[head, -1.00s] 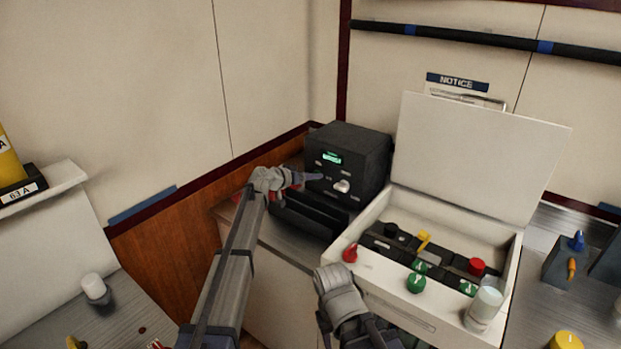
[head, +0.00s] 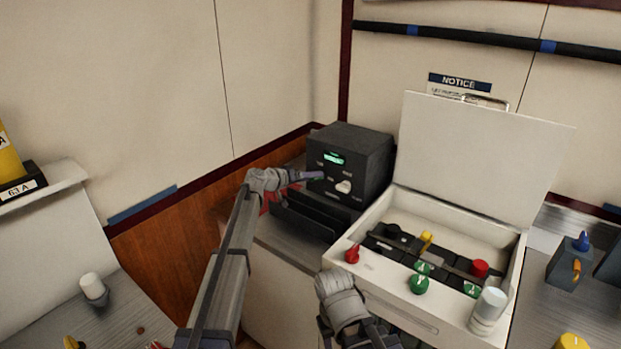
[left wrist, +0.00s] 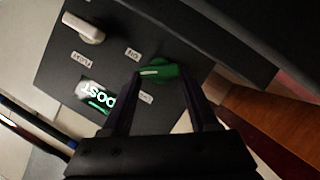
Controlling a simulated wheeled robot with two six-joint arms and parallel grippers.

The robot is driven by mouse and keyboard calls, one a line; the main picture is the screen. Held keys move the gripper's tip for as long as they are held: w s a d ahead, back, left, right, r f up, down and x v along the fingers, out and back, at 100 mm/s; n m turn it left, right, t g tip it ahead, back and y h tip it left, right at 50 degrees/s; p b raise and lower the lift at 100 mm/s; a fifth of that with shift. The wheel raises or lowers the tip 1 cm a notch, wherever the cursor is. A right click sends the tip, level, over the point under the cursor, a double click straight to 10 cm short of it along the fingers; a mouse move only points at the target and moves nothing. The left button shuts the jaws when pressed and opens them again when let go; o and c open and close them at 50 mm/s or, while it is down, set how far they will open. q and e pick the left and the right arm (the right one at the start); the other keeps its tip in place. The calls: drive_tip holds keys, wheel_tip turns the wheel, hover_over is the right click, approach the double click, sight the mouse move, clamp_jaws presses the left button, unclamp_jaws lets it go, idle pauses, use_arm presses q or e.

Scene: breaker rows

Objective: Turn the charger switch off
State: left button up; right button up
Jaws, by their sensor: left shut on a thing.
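The charger is a black box (head: 365,145) with a lit green display (head: 334,158), standing in the corner. In the left wrist view its face (left wrist: 118,30) carries a pale knob (left wrist: 83,27) and a green switch knob (left wrist: 166,70) with a white pointer line. Small labels sit on either side of the green knob, one reading ON. My left gripper (head: 320,175) is at the left part of the charger's face. In the left wrist view its fingers (left wrist: 163,84) are shut on the green knob, hiding part of it. My right gripper's fingers do not show; only my right arm does.
An open white panel box (head: 365,268) with a raised lid (head: 480,150) stands right of the charger. It holds red, green, yellow and black controls. A white cylinder (head: 488,308) stands at the panel's front right.

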use_arm(q)
drive_tip(key=o, duration=1.4)
drive_tip(key=p+v, duration=0.2)
drive_tip(key=v, duration=0.5)
drive_tip(key=shift+s+a+r, duration=0.1)
drive_tip(key=shift+s+a, duration=0.15)
drive_tip(key=shift+a, duration=0.05)
drive_tip(key=shift+c, duration=0.3)
